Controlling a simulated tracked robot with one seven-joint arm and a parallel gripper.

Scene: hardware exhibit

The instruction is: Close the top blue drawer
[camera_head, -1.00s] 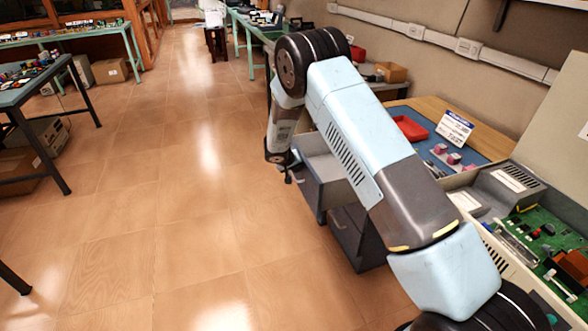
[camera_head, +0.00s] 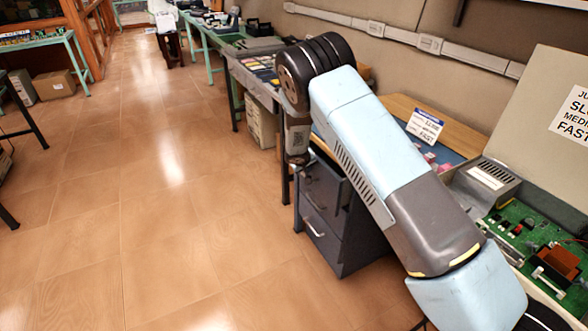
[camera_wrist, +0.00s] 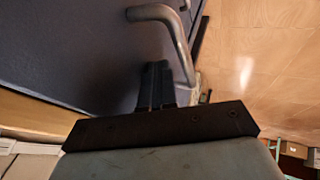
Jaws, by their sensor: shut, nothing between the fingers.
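The dark blue-grey drawer cabinet (camera_head: 350,222) stands under the workbench. Its top drawer (camera_head: 322,180) looks pushed in, about in line with the drawer front below it, and no open interior shows; my arm hides part of its upper edge. My gripper (camera_head: 297,162) is at the upper front of the cabinet, pointing at it. In the wrist view the shut fingers (camera_wrist: 157,84) are against or very close to a dark drawer front (camera_wrist: 75,50), beside its curved metal handle (camera_wrist: 170,30). The fingers are not around the handle. Exact contact cannot be told.
The workbench above holds a sign (camera_head: 425,125), a grey metal box (camera_head: 484,180) and a green circuit board (camera_head: 522,237). The tiled floor (camera_head: 170,220) to the left is clear.

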